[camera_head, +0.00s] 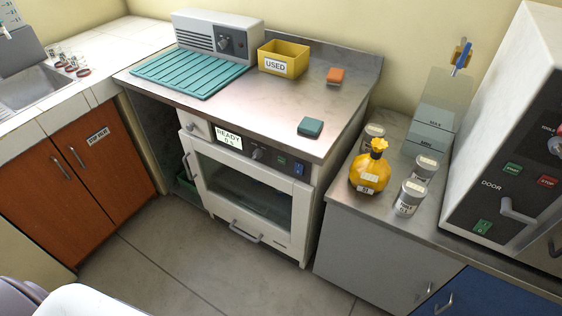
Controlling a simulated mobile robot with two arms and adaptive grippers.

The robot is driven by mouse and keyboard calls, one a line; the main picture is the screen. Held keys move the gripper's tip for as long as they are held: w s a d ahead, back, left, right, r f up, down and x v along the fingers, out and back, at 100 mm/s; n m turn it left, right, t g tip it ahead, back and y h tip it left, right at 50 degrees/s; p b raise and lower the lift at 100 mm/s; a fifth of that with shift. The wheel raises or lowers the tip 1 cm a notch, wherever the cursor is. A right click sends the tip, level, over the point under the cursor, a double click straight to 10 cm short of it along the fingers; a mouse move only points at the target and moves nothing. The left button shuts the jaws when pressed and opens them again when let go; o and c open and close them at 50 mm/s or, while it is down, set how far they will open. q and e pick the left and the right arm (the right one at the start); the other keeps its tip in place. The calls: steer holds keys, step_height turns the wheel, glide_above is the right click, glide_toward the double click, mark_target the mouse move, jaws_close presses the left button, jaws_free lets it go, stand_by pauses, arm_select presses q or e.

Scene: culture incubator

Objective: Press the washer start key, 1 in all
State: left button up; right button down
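The washer (300,215) is a white front-loading machine under the steel bench, with its glass door (240,185) shut. Its dark control strip has a lit display (229,139) reading "READY 0 s" and a knob (257,154). To the right of the knob are a small green key (281,161) and a blue key (298,168). The lettering on these keys is too small to read. Neither gripper is in view, and nothing touches the keys.
Right are a yellow flask (368,176), jars and a cabinet (500,120). The floor (160,260) before the washer is clear.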

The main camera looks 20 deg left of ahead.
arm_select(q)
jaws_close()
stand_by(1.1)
